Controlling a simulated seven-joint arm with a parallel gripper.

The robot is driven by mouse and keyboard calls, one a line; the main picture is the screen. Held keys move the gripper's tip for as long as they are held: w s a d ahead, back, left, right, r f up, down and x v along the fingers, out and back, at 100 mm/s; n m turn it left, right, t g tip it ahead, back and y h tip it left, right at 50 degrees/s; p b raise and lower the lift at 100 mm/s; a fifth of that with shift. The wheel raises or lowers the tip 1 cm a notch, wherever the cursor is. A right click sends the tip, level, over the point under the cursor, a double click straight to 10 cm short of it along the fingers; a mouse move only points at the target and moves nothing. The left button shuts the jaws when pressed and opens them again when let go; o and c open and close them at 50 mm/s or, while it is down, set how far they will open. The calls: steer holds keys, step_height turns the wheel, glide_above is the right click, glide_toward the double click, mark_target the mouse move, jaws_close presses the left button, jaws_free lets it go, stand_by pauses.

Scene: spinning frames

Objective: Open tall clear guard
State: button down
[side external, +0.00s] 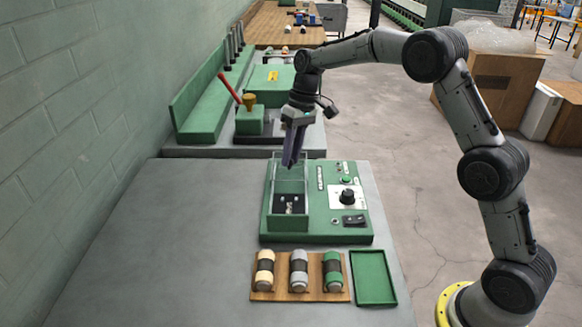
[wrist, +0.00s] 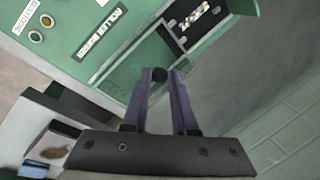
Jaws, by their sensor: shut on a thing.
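The tall clear guard (side external: 277,176) stands on the left part of a green machine panel (side external: 325,226). It is a see-through box with green lower walls around a dark well with small metal parts. My gripper (side external: 289,163) points down at the guard's upper edge. The fingers hide part of the pane. I cannot tell how far the guard stands open.
A black dial (side external: 347,196) and switches are right of the guard. In front lie a wooden rack (side external: 275,294) of three spools and an empty green tray (side external: 374,278). A bench with a red lever (side external: 229,87) is behind. The grey table's left side is clear.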

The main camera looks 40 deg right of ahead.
steer(key=shift+w+d+r, duration=0.1)
steer(key=shift+w+d, duration=0.5)
steer(key=shift+w, duration=0.1)
steer(key=c, duration=0.7)
jaws_free()
steer(key=shift+s, duration=0.1)
steer(key=v, duration=1.3)
steer(key=shift+d+r, duration=0.1)
steer(key=shift+r, duration=0.25)
